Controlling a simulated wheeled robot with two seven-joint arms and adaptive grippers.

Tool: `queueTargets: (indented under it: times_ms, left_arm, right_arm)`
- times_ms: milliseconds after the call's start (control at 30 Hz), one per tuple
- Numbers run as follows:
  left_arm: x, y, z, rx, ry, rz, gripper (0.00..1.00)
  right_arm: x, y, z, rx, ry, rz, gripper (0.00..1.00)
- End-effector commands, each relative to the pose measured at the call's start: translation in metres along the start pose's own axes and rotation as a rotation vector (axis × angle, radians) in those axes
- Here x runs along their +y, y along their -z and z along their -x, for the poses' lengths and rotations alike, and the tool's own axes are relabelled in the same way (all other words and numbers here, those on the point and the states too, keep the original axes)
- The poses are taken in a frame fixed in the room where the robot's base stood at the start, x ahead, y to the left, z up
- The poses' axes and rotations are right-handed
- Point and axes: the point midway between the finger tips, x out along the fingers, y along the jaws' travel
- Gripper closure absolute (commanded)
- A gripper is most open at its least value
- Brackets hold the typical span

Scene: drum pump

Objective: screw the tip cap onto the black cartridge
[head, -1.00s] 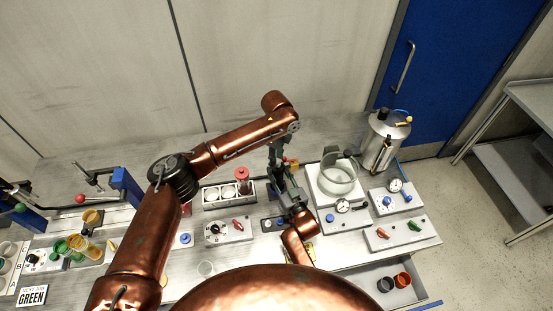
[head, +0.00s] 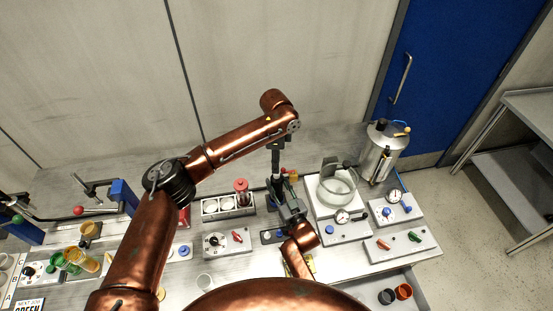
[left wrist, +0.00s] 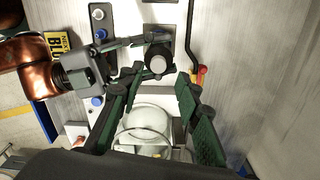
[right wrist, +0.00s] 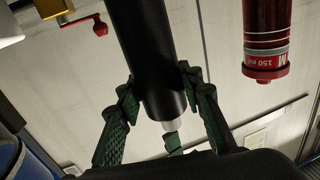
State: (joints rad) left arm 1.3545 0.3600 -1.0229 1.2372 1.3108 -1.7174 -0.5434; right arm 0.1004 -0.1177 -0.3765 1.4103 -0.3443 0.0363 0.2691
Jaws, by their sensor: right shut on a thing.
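The black cartridge (right wrist: 147,50) is between the fingers of my right gripper (right wrist: 165,110), which is shut on it. A small pale tip (right wrist: 174,126) shows at its end; I cannot tell whether this is the cap or the bare nozzle. No separate tip cap is identifiable.
A red cartridge (right wrist: 267,40) stands in the white rack (head: 228,204) left of my grippers. A glass vessel (head: 338,188) and a metal drum (head: 385,150) stand to the right. Panels with knobs and gauges crowd the bench front. The open drawer (head: 375,282) holds small cups.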

Motion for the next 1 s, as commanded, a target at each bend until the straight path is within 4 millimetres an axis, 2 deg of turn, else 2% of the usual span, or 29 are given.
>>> queueTargets:
  times_ms: [300,500,700,1000]
  left_arm:
    - [0.001,0.002,0.015,-0.001,0.002,0.606,0.69]
    - [0.001,0.003,0.021,-0.002,0.002,0.888,0.69]
    - [0.002,0.003,0.024,-0.002,0.002,1.015,0.69]
    - [0.002,0.003,0.024,-0.002,0.002,1.029,0.69]
  right_arm:
    - [0.0,0.0,0.0,0.0,0.0,0.0,1.0]
    - [0.0,0.0,0.0,0.0,0.0,0.0,1.0]
    - [0.0,0.0,0.0,0.0,0.0,0.001,1.0]
    - [0.0,0.0,0.0,0.0,0.0,0.001,1.0]
